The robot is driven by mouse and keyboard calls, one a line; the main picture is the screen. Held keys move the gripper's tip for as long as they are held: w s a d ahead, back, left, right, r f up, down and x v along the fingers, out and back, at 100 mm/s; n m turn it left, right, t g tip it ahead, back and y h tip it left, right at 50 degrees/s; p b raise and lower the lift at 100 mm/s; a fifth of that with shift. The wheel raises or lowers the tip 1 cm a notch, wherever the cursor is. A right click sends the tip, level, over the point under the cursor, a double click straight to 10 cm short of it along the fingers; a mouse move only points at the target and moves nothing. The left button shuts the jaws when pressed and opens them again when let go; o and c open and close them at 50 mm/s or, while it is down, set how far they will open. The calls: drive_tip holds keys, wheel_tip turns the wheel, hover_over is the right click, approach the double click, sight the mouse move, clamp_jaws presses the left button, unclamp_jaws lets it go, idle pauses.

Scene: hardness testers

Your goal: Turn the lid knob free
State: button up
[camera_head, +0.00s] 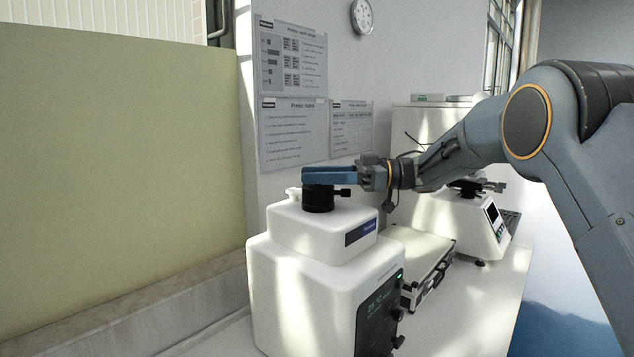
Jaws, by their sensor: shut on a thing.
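The white tester (315,290) stands at the lower middle of the head view, with a smaller white upper block (310,238) on top. The black lid knob (318,200) rises from that block, with a short dark side handle sticking out to the right. My gripper (312,176) comes in level from the right, its blue fingers across the top of the knob. It is shut on the knob. The fingers hide the knob's upper part, and how far the knob has turned cannot be seen.
A yellowish panel (120,170) fills the left, and posters (293,130) hang on the wall behind.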

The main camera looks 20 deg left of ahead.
drive_tip(key=shift+n+g+h+b, duration=0.7)
drive_tip(key=shift+n+g, duration=0.3)
drive_tip(key=shift+g, duration=0.2)
drive_tip(key=shift+r+g, duration=0.15)
drive_tip(key=shift+g, duration=0.15)
drive_tip(key=o, duration=1.1)
drive_tip(key=shift+s+a, duration=0.1)
drive_tip(key=shift+s, duration=0.05)
drive_tip(key=shift+c, duration=0.2)
drive_tip(key=b+v, duration=0.2)
drive_tip(key=v, duration=0.4)
drive_tip(key=shift+w, duration=0.25)
drive_tip(key=shift+v, duration=0.9)
drive_tip(key=shift+s, duration=0.1)
